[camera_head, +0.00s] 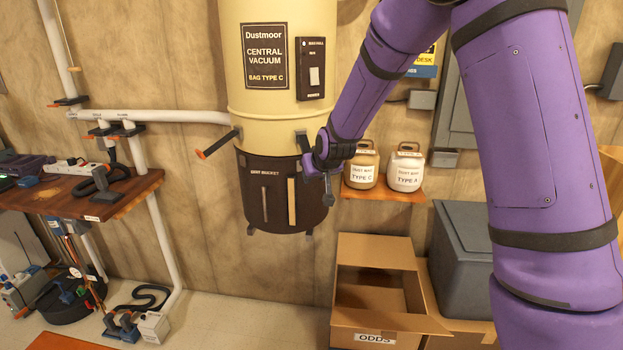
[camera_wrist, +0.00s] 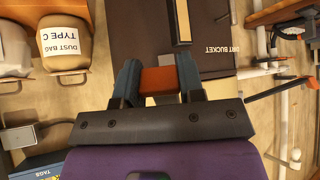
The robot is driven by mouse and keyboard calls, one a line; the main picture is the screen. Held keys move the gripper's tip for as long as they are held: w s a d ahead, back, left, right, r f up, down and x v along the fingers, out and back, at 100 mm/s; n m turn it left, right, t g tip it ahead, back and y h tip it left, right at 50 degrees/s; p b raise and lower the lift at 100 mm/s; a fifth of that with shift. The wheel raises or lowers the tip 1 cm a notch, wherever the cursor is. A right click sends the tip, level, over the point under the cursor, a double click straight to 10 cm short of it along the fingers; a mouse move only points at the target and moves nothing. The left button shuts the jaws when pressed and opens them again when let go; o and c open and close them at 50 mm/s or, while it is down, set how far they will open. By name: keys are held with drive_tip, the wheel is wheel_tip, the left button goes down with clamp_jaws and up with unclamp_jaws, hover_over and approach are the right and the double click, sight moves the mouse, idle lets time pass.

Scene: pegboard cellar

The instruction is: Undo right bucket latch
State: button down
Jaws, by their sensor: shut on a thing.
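The dark dirt bucket (camera_head: 268,216) hangs under the cream vacuum body (camera_head: 264,105). It fills the upper middle of the wrist view (camera_wrist: 222,22), upside down. The left latch (camera_head: 218,143) sticks out to the left, its orange tip well away from the bucket. My gripper (camera_head: 317,166) is at the bucket's upper right side. In the wrist view my gripper (camera_wrist: 159,76) is shut on the orange grip of the right latch (camera_wrist: 160,81), one blue-grey finger on each side. In the head view my gripper hides most of the right latch; its bracket shows just above.
Two dust-bag jars, type C (camera_head: 361,170) and type A (camera_head: 405,172), stand on a small shelf (camera_head: 385,194) close to the right. An open cardboard box (camera_head: 372,320) and a grey bin (camera_head: 462,258) are below. A wooden bench (camera_head: 110,200) is at left.

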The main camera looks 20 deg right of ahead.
drive_tip(key=r+g, duration=0.1)
drive_tip(key=s+r+g, duration=0.1)
drive_tip(key=shift+s+r+g, duration=0.25)
drive_tip(key=shift+r+g, duration=0.15)
drive_tip(key=shift+v, duration=0.85)
drive_tip(key=shift+w+r, duration=0.15)
drive_tip(key=c, duration=0.7)
unclamp_jaws()
drive_tip(key=v, duration=1)
drive_tip(key=shift+a+r, duration=0.1)
drive_tip(key=shift+r, duration=0.25)
